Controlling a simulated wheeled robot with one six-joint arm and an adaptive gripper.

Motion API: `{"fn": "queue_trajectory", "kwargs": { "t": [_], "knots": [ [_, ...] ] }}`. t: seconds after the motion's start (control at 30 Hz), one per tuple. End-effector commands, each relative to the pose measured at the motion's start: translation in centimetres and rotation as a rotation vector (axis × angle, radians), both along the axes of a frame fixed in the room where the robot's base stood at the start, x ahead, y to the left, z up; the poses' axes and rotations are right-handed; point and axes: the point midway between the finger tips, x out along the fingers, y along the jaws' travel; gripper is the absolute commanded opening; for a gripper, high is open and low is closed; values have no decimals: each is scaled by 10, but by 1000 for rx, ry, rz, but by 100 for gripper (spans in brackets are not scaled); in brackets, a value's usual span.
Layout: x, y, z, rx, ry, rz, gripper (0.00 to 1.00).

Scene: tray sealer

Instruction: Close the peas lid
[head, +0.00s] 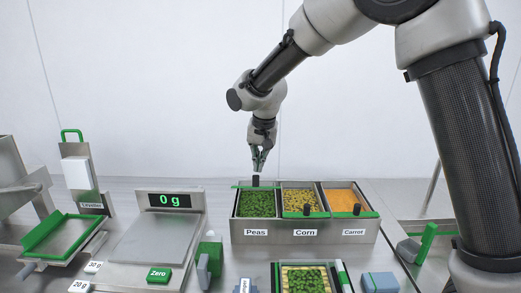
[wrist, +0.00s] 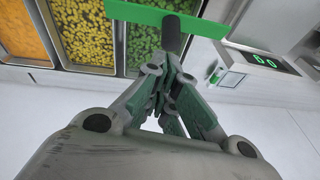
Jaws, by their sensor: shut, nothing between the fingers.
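The peas bin (head: 256,232) is the left of three steel bins and is full of green peas (head: 257,204). The peas lid's green bar (head: 241,187) with its black knob (head: 256,181) is at the back edge of the bin, so the peas lie uncovered. My gripper (head: 258,168) points down just above and behind the knob, shut and empty. In the wrist view the shut fingers (wrist: 170,85) are close to the black knob (wrist: 173,38) and the green bar (wrist: 148,14). I cannot tell whether they touch the knob.
The corn (head: 300,198) and carrot (head: 345,196) bins stand to the right, their green bars and knobs at the front. A scale (head: 155,238) reading 0 g is on the left. A tray of peas and corn (head: 305,279) is in front.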

Motion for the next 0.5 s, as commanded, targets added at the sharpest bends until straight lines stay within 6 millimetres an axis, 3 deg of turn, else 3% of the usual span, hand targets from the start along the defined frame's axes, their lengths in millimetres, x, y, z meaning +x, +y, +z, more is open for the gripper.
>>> {"fn": "queue_trajectory", "kwargs": {
  "t": [0.5],
  "knots": [
    [-6, 1, -9, -1, 0, 1, 0]
  ]
}}
